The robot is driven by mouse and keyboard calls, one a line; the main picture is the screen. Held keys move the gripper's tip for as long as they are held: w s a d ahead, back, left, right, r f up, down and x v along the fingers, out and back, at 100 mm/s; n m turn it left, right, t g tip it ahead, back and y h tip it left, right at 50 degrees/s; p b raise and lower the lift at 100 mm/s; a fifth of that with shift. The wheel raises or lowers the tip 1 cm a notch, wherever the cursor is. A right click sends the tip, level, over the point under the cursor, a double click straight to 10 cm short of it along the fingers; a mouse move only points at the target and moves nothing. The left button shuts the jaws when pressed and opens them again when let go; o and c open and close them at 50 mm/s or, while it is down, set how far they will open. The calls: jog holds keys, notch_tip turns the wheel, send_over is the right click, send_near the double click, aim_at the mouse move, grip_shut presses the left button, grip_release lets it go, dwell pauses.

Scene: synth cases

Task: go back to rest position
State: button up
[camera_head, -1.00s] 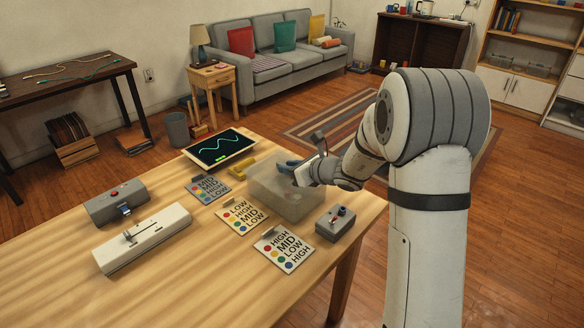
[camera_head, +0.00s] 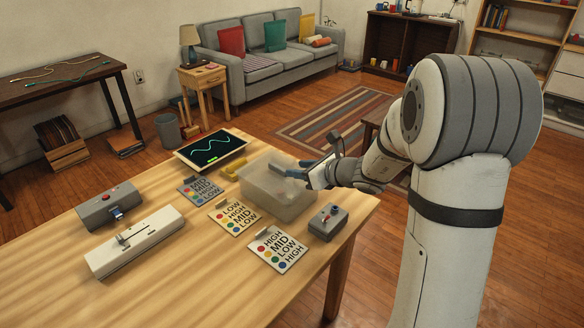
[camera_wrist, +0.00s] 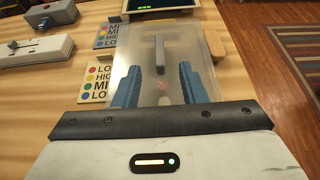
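My gripper (camera_head: 290,170) is over the right back part of a translucent box (camera_head: 268,198) on the wooden table. In the wrist view its two blue fingers (camera_wrist: 160,84) stand well apart, with nothing gripped between them. The box's cloudy top (camera_wrist: 178,38) lies beyond and under the fingers. A grey upright bar, like a handle (camera_wrist: 160,55), shows on it, past the fingertips and touching neither finger. Blurred reddish shapes show through the cloudy surface. The exact height of the fingers above the box is hard to tell.
Around the box are a grey control box (camera_head: 328,222), printed cards (camera_head: 278,250), a yellow object (camera_head: 232,172) and a screen (camera_head: 210,149). A grey switch box (camera_head: 110,205) and white slider unit (camera_head: 135,242) stand left. The table's front middle is clear.

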jog(key=shift+s+d, duration=0.15)
jog(key=s+a+r+n+g+h+p, duration=0.1)
jog(key=s+r+n+g+p, duration=0.25)
jog(key=s+n, duration=0.45)
jog(key=s+a+r+n+g+h+p, duration=0.1)
jog(key=s+a+r+n+g+p, duration=0.15)
jog(key=s+r+n, duration=0.4)
jog(key=s+d+r+n+h+p, duration=0.1)
jog(key=s+d+n+h+p, duration=0.1)
jog(key=s+d+n, duration=0.3)
jog(key=s+d+r+n+h+p, duration=0.2)
jog(key=s+d+n+h, duration=0.3)
jog(key=s, duration=0.5)
jog(key=shift+s+d+r+n+g, duration=0.2)
jog(key=shift+d+n+g, duration=0.3)
jog(key=shift+n, duration=0.75)
jog(key=shift+d, duration=0.1)
